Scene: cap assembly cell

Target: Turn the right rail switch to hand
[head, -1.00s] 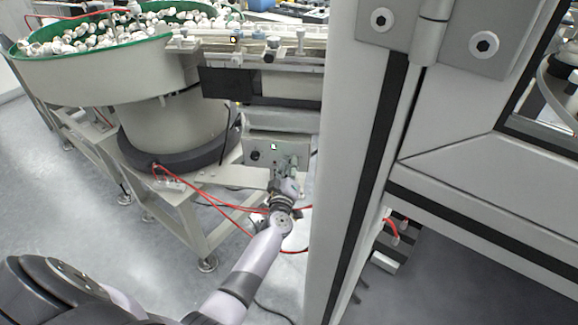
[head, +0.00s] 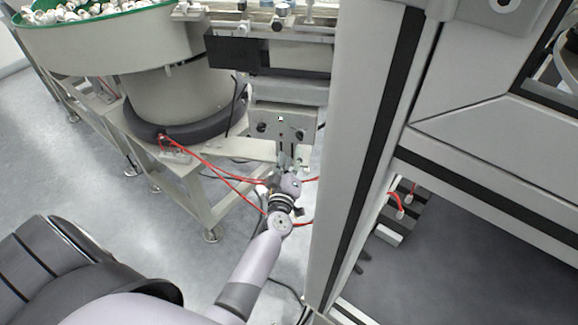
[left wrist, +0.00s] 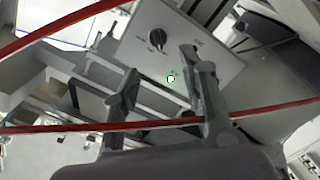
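A grey control box (head: 290,119) hangs under the feeder rail, with two dark rotary knobs on its front. The right knob (head: 299,135) and the left knob (head: 262,127) both show in the head view, with a small light between them. My left gripper (head: 290,157) is just below the box, apart from the right knob. In the left wrist view its two fingers (left wrist: 160,88) are spread with nothing between them. One black knob (left wrist: 157,38) shows beyond them on the pale panel; part of the panel is hidden behind a finger. My right gripper is out of view.
A bowl feeder (head: 115,45) with a green rim and white caps stands at the left. A tall grey frame post (head: 365,160) stands close right of my left arm.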

